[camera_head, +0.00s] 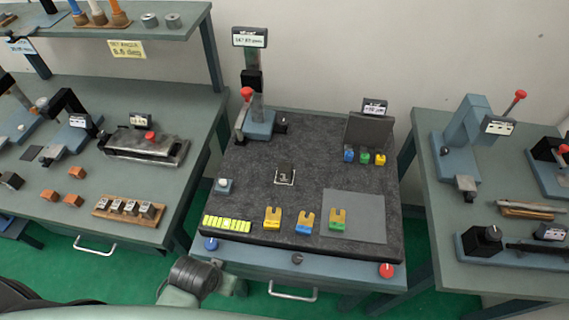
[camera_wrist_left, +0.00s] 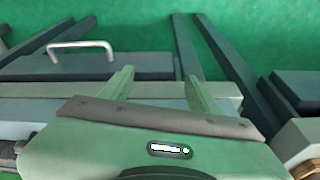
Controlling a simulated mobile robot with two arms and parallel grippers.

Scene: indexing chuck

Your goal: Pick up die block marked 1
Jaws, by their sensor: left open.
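Several small grey die blocks (camera_head: 131,208) sit in a wooden rack (camera_head: 103,213) at the front of the left bench; their marks are too small to read, so I cannot tell which is 1. A dark block with a pale-edged label that looks like 3 (camera_head: 285,175) sits mid-way on the centre bench's dark mat. My left gripper (camera_wrist_left: 160,85) is open and empty, its two pale green fingers apart over the bench front and green floor. In the head view my left wrist shows low, in front of the centre bench, apart from the rack. My right gripper is not in view.
The centre bench's mat (camera_head: 250,205) carries yellow, blue and green forked pieces (camera_head: 305,222), a yellow strip (camera_head: 227,224) and a press (camera_head: 258,118). Orange-brown blocks (camera_head: 73,200) lie left of the rack.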

